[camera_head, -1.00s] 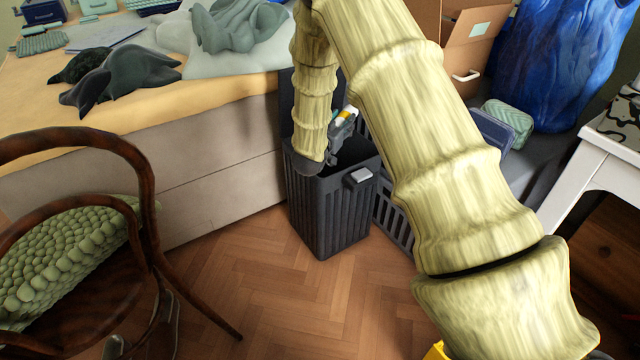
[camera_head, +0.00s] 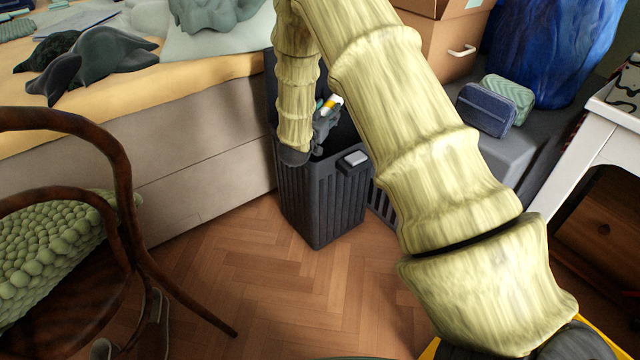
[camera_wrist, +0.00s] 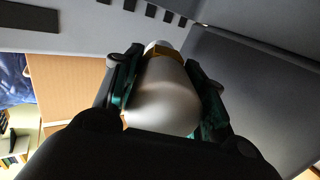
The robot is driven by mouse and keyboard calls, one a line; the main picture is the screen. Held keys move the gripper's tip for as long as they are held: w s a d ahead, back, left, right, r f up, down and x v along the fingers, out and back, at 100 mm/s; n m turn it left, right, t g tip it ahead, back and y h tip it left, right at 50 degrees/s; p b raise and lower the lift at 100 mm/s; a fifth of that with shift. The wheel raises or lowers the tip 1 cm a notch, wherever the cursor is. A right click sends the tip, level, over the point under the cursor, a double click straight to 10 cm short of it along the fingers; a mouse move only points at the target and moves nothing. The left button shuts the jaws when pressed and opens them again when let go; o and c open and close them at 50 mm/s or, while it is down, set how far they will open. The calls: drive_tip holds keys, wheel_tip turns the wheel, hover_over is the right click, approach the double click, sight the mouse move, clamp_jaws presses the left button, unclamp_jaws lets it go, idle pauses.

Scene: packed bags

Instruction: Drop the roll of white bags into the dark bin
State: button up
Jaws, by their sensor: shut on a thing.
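The roll of white bags (camera_wrist: 163,95) is a pale cylinder with a yellowish band near its far end. My gripper (camera_wrist: 165,85) is shut on it, with one dark finger on each side in the wrist view. In the head view only a small white and yellow end of the roll (camera_head: 333,102) shows beside my gripper (camera_head: 324,125). The dark bin (camera_head: 322,205) is ribbed and stands on the floor with its lid raised. My gripper is at the bin's opening in that view. My arm covers part of the bin, and I cannot tell how deep the roll is.
A bed (camera_head: 190,165) with plush toys stands left of the bin. A wooden chair (camera_head: 125,190) is at the front left. A cardboard box (camera_head: 440,45), blue pouch (camera_head: 487,110), blue bag (camera_head: 548,50) and white table (camera_head: 590,140) are at right. The floor (camera_head: 240,280) in front is clear.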

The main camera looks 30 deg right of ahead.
drive_tip(key=shift+f, duration=0.25)
drive_tip(key=o, duration=1.1)
drive_tip(key=shift+o, duration=0.2)
drive_tip(key=shift+r, duration=5)
